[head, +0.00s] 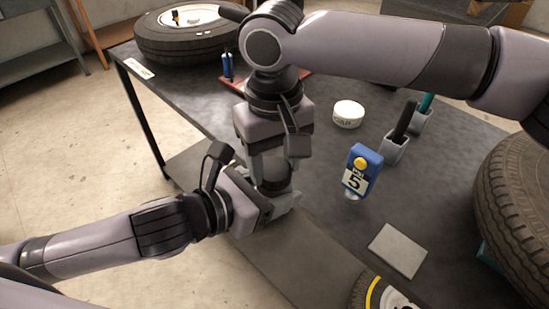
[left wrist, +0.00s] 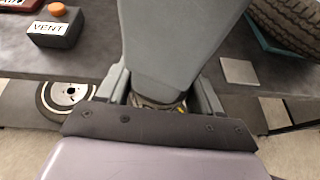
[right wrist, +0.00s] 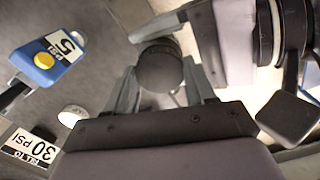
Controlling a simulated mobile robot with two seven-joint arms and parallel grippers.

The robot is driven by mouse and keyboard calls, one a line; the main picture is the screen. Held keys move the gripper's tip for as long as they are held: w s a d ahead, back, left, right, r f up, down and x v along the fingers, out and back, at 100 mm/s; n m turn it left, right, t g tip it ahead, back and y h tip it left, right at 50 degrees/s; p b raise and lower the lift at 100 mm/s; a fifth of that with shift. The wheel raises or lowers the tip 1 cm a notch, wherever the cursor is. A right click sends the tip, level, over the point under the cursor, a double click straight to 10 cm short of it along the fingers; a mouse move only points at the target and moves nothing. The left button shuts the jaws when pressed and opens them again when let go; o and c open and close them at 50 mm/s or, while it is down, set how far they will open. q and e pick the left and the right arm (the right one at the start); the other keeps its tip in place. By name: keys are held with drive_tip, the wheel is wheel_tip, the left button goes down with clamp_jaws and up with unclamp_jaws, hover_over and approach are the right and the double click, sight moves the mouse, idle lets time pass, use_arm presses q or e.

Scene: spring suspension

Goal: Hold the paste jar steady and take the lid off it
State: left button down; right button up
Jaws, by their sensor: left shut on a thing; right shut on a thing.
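The paste jar with its dark round lid (head: 273,172) is held between my two grippers above the near edge of the bench. My left gripper (head: 274,196) comes from the left and is shut around the jar body. My right gripper (head: 271,162) comes down from above and is shut on the lid. In the right wrist view the dark lid (right wrist: 160,68) sits between the right fingers, with the left fingers beyond it. In the left wrist view a little of the jar (left wrist: 160,103) shows between the left fingers; my right gripper hides most of it. I cannot tell whether lid and jar touch.
The dark bench has a blue gauge (head: 362,170), a white round tin (head: 348,113), grey holders (head: 396,147) and a flat grey pad (head: 398,250). A VENT block (left wrist: 56,27) shows in the left wrist view.

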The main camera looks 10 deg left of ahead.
drive_tip(key=n, duration=0.4)
drive_tip(key=shift+n, duration=0.3)
drive_tip(key=n, duration=0.3)
drive_tip(key=shift+n, duration=0.4)
drive_tip(key=shift+r, duration=0.25)
drive_tip(key=shift+r, duration=0.9)
drive_tip(key=shift+r, duration=0.1)
